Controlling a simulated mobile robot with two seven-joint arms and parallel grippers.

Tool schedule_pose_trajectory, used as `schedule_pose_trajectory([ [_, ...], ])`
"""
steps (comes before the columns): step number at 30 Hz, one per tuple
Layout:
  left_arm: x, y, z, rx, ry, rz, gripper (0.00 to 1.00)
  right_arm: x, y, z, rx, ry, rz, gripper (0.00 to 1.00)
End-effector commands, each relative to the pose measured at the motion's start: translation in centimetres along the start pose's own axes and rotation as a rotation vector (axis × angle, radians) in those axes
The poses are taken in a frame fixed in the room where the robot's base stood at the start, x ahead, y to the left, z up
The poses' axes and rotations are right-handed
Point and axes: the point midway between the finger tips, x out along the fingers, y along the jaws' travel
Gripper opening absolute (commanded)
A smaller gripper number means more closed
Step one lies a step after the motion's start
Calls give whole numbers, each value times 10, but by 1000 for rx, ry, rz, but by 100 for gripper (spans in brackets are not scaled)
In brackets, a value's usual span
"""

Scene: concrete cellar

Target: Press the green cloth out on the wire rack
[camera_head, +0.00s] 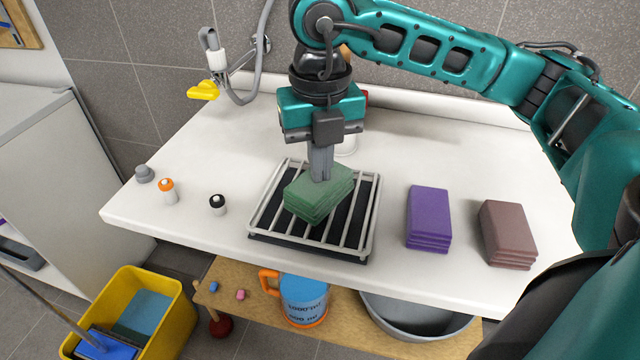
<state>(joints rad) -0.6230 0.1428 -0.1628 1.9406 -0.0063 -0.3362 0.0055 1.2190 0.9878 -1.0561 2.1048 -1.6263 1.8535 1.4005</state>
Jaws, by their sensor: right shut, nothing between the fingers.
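The green cloth (312,197) is a folded, layered stack lying askew on the wire rack (273,230). The rack has pale metal bars over a dark tray and stands on the white counter. My right gripper (320,178) points straight down with its fingers shut and nothing between them. Its fingertips are at the top of the cloth, near its middle; they look to touch it. My left gripper is not in view.
A purple folded cloth (429,217) and a brown one (507,233) lie right of the rack. Small bottles (168,190) stand at the left. Below are a blue jug (303,298), a grey basin (420,318) and a yellow bucket (172,318).

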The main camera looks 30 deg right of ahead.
Motion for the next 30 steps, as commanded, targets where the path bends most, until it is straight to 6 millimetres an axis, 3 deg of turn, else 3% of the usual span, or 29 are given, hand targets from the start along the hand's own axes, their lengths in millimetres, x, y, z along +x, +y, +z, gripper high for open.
schedule_pose_trajectory([
  [30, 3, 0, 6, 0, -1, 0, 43, 5, 0, -1, 0, 4, -3, 0],
])
